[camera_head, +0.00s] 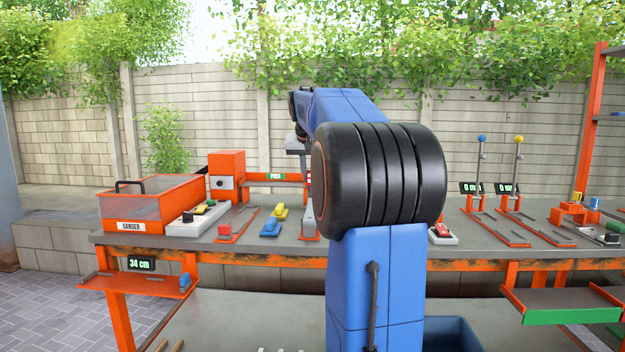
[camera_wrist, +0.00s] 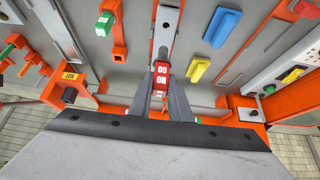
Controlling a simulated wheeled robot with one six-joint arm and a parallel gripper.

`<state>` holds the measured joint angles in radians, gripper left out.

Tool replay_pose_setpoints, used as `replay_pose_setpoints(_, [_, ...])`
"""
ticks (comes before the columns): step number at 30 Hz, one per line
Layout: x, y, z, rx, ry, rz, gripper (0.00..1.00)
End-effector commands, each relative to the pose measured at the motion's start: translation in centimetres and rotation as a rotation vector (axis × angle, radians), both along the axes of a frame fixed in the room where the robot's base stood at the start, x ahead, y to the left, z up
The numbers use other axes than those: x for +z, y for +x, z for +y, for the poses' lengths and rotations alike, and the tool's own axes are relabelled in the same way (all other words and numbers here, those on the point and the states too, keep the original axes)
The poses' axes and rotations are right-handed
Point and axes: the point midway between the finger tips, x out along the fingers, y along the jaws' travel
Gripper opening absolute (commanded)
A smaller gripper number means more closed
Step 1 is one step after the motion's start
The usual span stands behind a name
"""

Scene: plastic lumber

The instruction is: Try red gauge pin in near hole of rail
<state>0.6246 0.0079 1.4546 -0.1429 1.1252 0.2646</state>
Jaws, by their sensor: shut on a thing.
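In the wrist view my gripper (camera_wrist: 162,82) is shut on the red gauge pin (camera_wrist: 160,78), whose red handle reads "NO GO". A grey bar in an orange frame, which looks like the rail (camera_wrist: 167,18), lies just beyond the pin. The pin's tip and the near hole are hidden, so I cannot tell whether the pin is in it. A green gauge pin (camera_wrist: 106,20) marked "GO" stands in an orange holder to the left. In the head view my arm hides the gripper, the pin and most of the rail.
A blue push block (camera_wrist: 222,27) and a yellow push block (camera_wrist: 200,69) lie right of the rail. The orange sander (camera_head: 152,205) stands at the bench's left end. Lever gauges with blue and yellow knobs (camera_head: 518,140) stand on the right.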

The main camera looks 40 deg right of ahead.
Motion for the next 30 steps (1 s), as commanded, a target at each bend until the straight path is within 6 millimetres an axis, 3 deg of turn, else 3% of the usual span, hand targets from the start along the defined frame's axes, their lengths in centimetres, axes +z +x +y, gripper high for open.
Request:
replay_pose_setpoints(14, [-0.3,0.0,0.0,0.000,0.000,0.000,0.00])
replay_pose_setpoints(30, [-3.5,0.0,0.0,0.001,0.000,0.001,0.00])
